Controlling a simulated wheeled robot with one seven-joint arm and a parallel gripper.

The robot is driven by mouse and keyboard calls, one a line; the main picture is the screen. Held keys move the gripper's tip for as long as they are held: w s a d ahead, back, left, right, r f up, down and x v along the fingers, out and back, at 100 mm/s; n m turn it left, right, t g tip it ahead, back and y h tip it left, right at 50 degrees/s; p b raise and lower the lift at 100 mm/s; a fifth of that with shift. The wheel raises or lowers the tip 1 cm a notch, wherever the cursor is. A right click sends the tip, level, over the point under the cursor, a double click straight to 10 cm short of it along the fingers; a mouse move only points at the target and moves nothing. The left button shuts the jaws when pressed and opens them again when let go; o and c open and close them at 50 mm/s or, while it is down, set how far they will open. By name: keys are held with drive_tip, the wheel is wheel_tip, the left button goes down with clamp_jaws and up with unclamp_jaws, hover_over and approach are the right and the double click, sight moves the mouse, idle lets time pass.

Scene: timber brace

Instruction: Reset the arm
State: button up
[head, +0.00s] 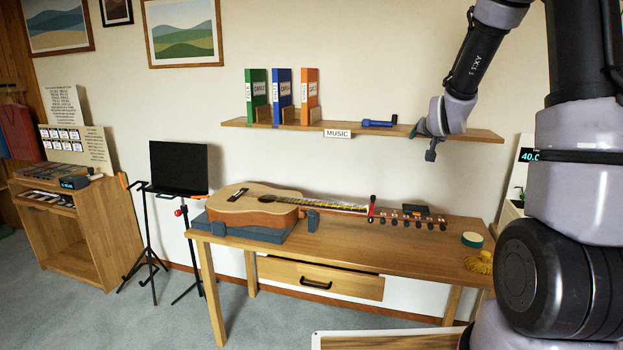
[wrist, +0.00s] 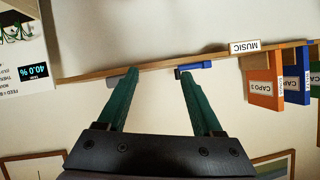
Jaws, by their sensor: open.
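My gripper (head: 431,151) hangs in front of the right part of the wall shelf, to the right of a blue tool-like object, in the head view. In the wrist view, my gripper (wrist: 158,78) has its two green fingers spread apart with nothing between them. The upside-down wrist view shows the shelf edge (wrist: 110,74) beyond the fingertips. The blue object (head: 379,123) lies on the shelf; it also shows near one fingertip in the wrist view (wrist: 194,67), apart from any grasp as far as I can see.
The wooden shelf (head: 357,131) holds green, blue and orange binders (head: 310,92). Below, a table (head: 350,238) carries a guitar (head: 258,205), a tape roll (head: 472,239) and a yellow item (head: 479,262). Its drawer (head: 320,281) has a black handle. A music stand (head: 178,168) stands left.

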drive_tip(key=s+a+r+g+y, duration=0.1)
drive_tip(key=s+a+r, duration=0.2)
drive_tip(key=s+r, duration=0.35)
drive_tip(key=s+a+r+g+y, duration=0.15)
drive_tip(key=s+r, duration=0.25)
drive_tip(key=s, duration=0.6)
drive_tip(key=s+a+r+g+y, duration=0.1)
drive_tip(key=s+a+g, duration=0.2)
drive_tip(key=s, duration=1.6)
drive_tip(key=shift+a+r+n, duration=0.2)
drive_tip(key=shift+a+n, duration=0.2)
drive_tip(key=shift+a, duration=0.3)
drive_tip(key=shift+y, duration=0.25)
